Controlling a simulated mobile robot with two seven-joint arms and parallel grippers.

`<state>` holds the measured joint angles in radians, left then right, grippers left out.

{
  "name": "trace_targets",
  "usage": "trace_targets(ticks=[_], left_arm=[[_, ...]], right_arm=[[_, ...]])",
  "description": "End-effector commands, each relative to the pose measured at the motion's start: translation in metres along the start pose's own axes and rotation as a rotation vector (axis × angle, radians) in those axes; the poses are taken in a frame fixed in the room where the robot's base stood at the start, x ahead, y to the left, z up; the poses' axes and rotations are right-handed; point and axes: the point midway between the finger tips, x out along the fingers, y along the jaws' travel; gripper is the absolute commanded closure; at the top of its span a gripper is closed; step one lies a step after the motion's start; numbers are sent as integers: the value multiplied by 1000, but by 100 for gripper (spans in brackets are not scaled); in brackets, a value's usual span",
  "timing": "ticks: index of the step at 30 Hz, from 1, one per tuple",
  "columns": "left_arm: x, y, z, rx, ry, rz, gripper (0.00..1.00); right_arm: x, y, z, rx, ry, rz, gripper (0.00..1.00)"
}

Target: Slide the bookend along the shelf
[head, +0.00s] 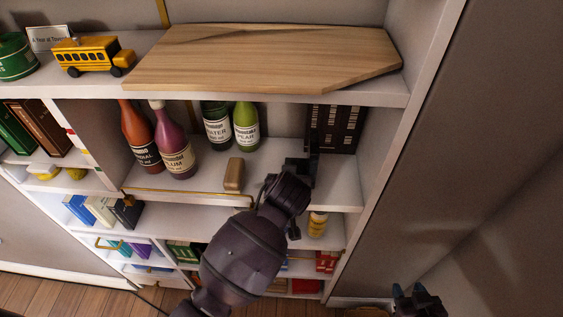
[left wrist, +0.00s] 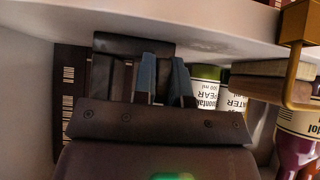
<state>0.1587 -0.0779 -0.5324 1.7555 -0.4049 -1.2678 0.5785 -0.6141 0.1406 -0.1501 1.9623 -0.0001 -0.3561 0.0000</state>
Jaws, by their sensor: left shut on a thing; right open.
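The bookend (head: 313,165) is a dark, thin upright piece on the middle shelf, beside the dark patterned books (head: 335,128). In the left wrist view it looks like a dark plate (left wrist: 133,46) at my fingers, partly hidden. My left gripper (left wrist: 164,78) is shut on it; in the head view my own wrist hides most of the grip. My right gripper (head: 409,292) is open and empty at the bottom right, away from the shelves.
Left of the bookend stand a wooden block (head: 234,174) and several bottles (head: 177,150). A brass rail (head: 190,197) runs along part of the shelf's front edge. A wooden board (head: 260,58) lies on the shelf above. The bookcase's side panel (head: 405,130) is at the right.

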Motion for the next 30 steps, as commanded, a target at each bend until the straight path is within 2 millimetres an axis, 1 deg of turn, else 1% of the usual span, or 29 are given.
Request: trace_targets(ticks=[1, 27, 28, 30], left_arm=[[2, 2, 5, 2, -12, 1, 100], [0, 30, 4, 1, -13, 6, 100], [0, 30, 4, 1, -13, 6, 85], [0, 30, 4, 2, -13, 6, 75]], right_arm=[[0, 0, 0, 0, 0, 0, 57], [0, 0, 0, 0, 1, 0, 57], [0, 0, 0, 0, 1, 0, 57], [0, 0, 0, 0, 1, 0, 57]])
